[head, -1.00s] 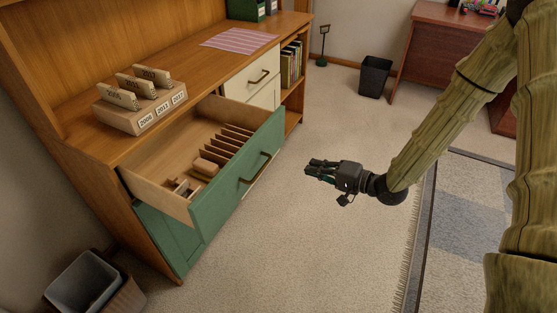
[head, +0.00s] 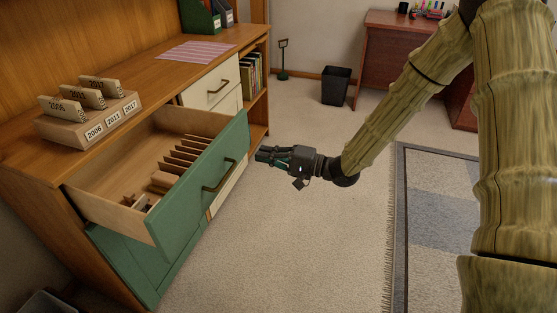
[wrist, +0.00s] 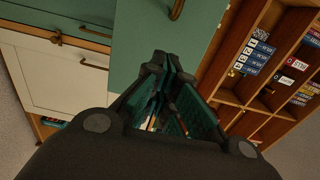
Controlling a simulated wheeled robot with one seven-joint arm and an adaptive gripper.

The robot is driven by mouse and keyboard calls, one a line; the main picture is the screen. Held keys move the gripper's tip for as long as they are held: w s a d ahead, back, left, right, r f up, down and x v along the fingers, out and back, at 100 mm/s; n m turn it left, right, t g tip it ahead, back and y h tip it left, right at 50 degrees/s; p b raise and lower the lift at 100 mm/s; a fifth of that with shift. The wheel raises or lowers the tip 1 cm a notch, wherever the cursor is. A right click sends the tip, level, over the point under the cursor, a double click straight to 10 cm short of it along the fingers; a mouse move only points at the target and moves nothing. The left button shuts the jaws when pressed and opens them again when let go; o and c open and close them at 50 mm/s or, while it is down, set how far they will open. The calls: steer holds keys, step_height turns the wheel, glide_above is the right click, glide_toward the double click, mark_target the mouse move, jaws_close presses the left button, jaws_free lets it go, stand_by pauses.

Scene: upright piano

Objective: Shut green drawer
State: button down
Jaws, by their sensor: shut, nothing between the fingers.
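The green drawer (head: 199,195) is pulled out of the wooden cabinet. Its green front carries a dark curved handle (head: 219,174), and upright wooden dividers and small wooden blocks lie inside. My gripper (head: 263,156) is shut and empty, to the right of the drawer front near its far end. In the wrist view the shut fingers (wrist: 172,62) point at the green front (wrist: 150,35), with part of the handle (wrist: 177,9) at the top. I cannot tell whether the fingertips touch the front.
A green door (head: 133,262) is below the drawer. White drawers (head: 214,84) and a bookshelf (head: 254,80) are beyond it. A block with year cards (head: 90,119) and a striped sheet (head: 194,51) lie on top. A black bin (head: 337,86) stands behind; carpet at right is clear.

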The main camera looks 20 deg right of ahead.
mark_target(234, 148)
steer(key=b+x, duration=0.1)
steer(key=x, duration=0.5)
steer(key=shift+f, duration=0.15)
steer(key=shift+w+a+b, duration=0.35)
steer(key=shift+a, duration=0.15)
